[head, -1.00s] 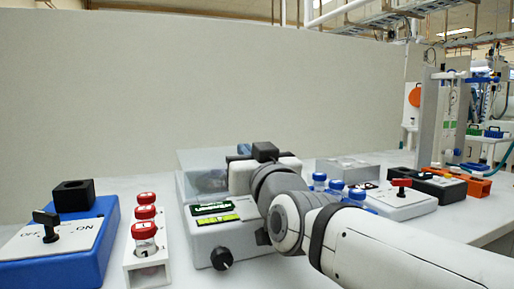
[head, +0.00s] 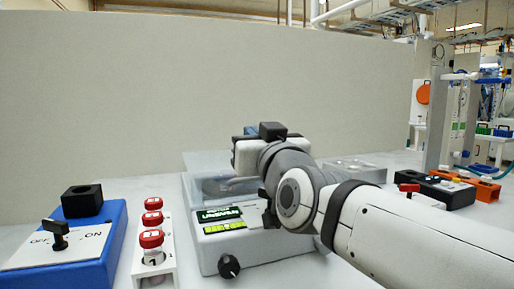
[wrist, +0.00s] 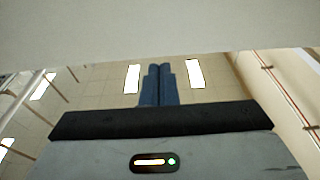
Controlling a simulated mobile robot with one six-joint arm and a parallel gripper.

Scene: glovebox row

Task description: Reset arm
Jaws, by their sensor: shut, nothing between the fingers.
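My arm reaches in from the lower right in the head view, and its wrist is above the right part of a grey device with a dark knob and a green-lit display (head: 219,214). My gripper (head: 250,130) is mostly hidden behind the wrist in the head view. In the wrist view the blue fingers of my gripper (wrist: 158,68) are together with nothing between them. They point up toward the ceiling and the pale wall.
A blue switch box (head: 105,250) stands at the left. A white rack (head: 168,268) with red-capped vials (head: 150,239) stands beside it. A dark box (head: 436,192) and an orange item (head: 483,190) are at the right. A pale wall (head: 200,80) stands behind.

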